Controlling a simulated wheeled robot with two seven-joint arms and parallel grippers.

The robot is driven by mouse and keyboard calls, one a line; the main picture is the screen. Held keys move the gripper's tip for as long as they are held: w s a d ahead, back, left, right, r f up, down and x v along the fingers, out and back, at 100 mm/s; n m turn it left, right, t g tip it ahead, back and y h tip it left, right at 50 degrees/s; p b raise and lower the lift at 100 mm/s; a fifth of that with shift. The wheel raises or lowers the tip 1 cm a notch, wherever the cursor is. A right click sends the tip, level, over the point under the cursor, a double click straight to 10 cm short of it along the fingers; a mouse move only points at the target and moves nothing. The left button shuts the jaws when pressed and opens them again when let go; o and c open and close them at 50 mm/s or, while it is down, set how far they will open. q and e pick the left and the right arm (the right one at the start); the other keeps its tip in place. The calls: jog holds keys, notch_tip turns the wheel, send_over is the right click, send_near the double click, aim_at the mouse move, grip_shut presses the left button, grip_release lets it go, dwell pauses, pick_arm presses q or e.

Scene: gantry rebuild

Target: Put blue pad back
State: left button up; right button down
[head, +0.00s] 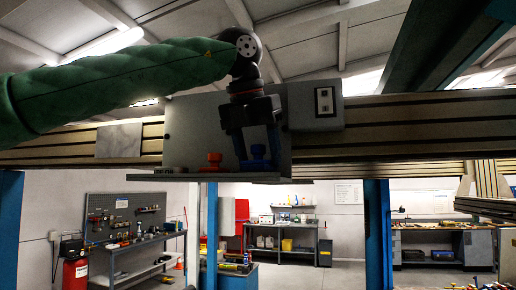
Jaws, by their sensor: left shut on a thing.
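The blue pad (258,153) is between the fingers of my left gripper (257,158), just above a grey shelf (225,176) fixed to the gantry beam. My left gripper points down and is shut on the blue pad. Whether the blue pad touches the shelf is hard to tell. A red pad (214,160) stands on the same shelf to the left of the gripper. My left arm, in a green sleeve, comes in from the left above the beam. My right gripper is not in view.
A grey plate (190,125) stands behind the shelf, with a grey box (324,104) to its right on the metal beam (425,120). Blue posts (378,230) stand below the beam. Workbenches and a red fire extinguisher (75,272) are far behind.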

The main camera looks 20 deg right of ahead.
pick_arm(q)
jog(key=shift+a+f, duration=0.1)
jog(key=shift+f, duration=0.4)
jog(key=shift+f, duration=0.2)
jog(key=o, duration=0.9)
jog(key=shift+r, duration=0.15)
